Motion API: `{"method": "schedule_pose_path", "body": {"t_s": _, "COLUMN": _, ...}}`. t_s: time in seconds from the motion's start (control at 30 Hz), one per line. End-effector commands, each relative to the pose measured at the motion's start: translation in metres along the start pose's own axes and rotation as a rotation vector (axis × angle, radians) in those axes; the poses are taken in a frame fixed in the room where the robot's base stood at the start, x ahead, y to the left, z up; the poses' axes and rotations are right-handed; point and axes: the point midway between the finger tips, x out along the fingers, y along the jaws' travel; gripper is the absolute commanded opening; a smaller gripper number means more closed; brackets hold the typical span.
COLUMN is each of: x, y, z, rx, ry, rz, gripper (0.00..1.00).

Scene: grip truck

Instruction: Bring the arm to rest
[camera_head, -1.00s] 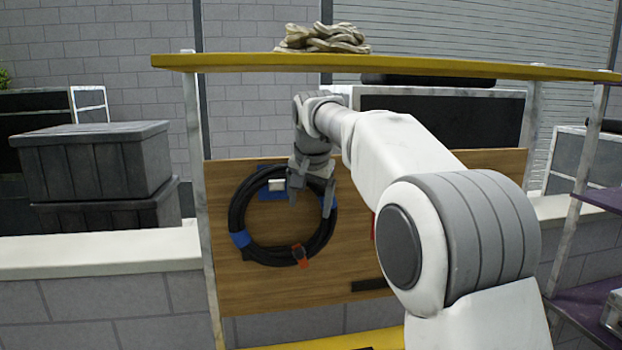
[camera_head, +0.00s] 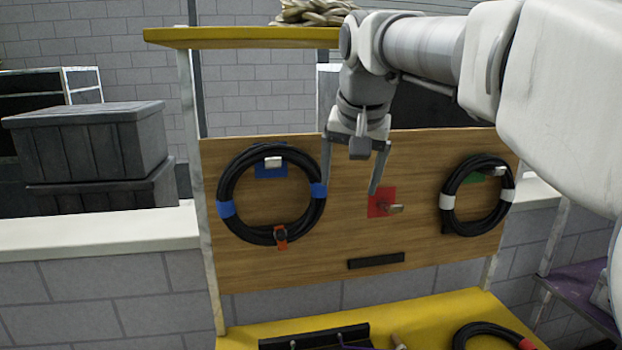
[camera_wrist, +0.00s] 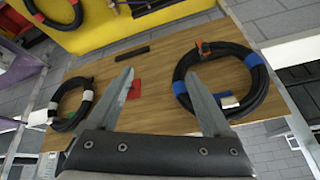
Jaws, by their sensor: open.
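My gripper (camera_head: 350,188) is open and empty in the head view. It points down in front of the wooden board (camera_head: 330,240), between the blue-taped cable coil and the red patch. In the wrist view my gripper's two fingers (camera_wrist: 165,105) are spread with nothing between them. A black cable coil with blue tape (camera_head: 222,192) hangs on a peg over a blue patch. It also shows in the wrist view (camera_wrist: 262,78). The gripper appears clear of it, though one finger overlaps its right edge in the head view.
A white-taped coil (camera_head: 447,200) hangs at the board's right. A metal peg on a red patch (camera_head: 380,203) is bare. A yellow shelf (camera_head: 240,38) runs above, and a yellow bench (camera_head: 440,309) below carries a red-taped coil (camera_head: 488,328). Dark crates (camera_head: 85,145) stand left.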

Motion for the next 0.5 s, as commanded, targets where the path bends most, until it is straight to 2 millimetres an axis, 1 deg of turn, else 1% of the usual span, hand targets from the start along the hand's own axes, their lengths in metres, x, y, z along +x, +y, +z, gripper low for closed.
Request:
{"method": "schedule_pose_path", "body": {"t_s": 0.03, "x": -0.004, "y": 0.014, "z": 0.017, "rx": -0.014, "ry": 0.004, "rz": 0.002, "gripper": 0.84}}
{"method": "schedule_pose_path", "body": {"t_s": 0.17, "x": -0.005, "y": 0.043, "z": 0.058, "rx": -0.06, "ry": 0.006, "rz": 0.007, "gripper": 0.84}}
{"method": "schedule_pose_path", "body": {"t_s": 0.23, "x": -0.004, "y": 0.059, "z": 0.082, "rx": -0.084, "ry": 0.007, "rz": 0.01, "gripper": 0.84}}
{"method": "schedule_pose_path", "body": {"t_s": 0.37, "x": 0.003, "y": 0.086, "z": 0.13, "rx": -0.127, "ry": 0.009, "rz": 0.016, "gripper": 0.84}}
{"method": "schedule_pose_path", "body": {"t_s": 0.5, "x": 0.016, "y": 0.112, "z": 0.183, "rx": -0.171, "ry": 0.011, "rz": 0.02, "gripper": 0.84}}
